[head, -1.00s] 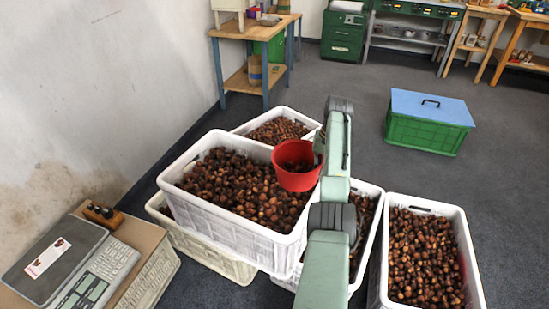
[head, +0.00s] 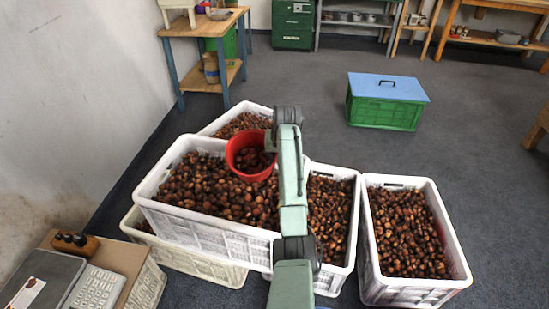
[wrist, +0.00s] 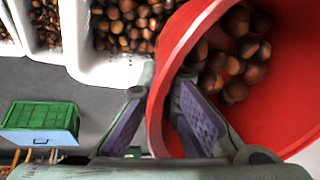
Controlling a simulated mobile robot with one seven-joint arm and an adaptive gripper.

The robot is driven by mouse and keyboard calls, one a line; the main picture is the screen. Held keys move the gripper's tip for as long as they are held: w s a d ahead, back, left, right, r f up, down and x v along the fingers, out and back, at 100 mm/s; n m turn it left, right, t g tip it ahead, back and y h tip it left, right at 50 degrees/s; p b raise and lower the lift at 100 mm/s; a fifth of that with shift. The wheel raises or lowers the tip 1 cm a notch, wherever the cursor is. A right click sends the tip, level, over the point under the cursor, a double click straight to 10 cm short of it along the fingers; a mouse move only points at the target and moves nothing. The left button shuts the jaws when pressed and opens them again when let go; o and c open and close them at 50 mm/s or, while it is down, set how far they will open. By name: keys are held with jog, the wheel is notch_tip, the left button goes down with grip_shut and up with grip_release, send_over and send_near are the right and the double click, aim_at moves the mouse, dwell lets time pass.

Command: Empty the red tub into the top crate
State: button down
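The red tub (head: 232,161) holds brown chestnuts and is in the air over the back right part of the top crate (head: 200,226). That crate is white, full of chestnuts, and stacked on another crate. In the wrist view, the tub (wrist: 260,125) fills the right side, with chestnuts lying inside it. My gripper (wrist: 161,92) straddles the tub's wall, one finger inside and one outside, and appears shut on it. In the head view my arm hides most of the gripper. The tub's opening faces partly toward the head camera.
The lower crate (head: 190,265) sits under the top one. More white crates of chestnuts stand behind, to the right (head: 345,173) and far right (head: 400,290). A scale (head: 95,287) is at lower left. A green box with a blue lid (head: 385,115) stands on open floor.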

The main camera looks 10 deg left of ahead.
jog(key=shift+w+f+t, duration=0.1)
jog(key=shift+f+t, duration=0.15)
jog(key=shift+t, duration=0.85)
jog(key=t, duration=0.3)
jog(key=t+y, duration=0.1)
jog(key=shift+s+r, duration=0.3)
jog(key=shift+r, duration=0.1)
jog(key=shift+f+t+b, duration=0.2)
jog(key=shift+t+b, duration=0.3)
jog(key=shift+b, duration=0.3)
jog(key=t+b, duration=0.1)
jog(key=b, duration=0.3)
jog(key=s+t+y+b, duration=0.1)
jog(key=b, duration=0.3)
jog(key=shift+d+f+n+t, duration=0.1)
jog(key=shift+f+n+t, duration=0.1)
jog(key=shift+n+t, duration=0.15)
jog(key=shift+s+t+b, duration=0.1)
jog(key=shift+t+b, duration=0.15)
jog(key=shift+b, duration=0.7)
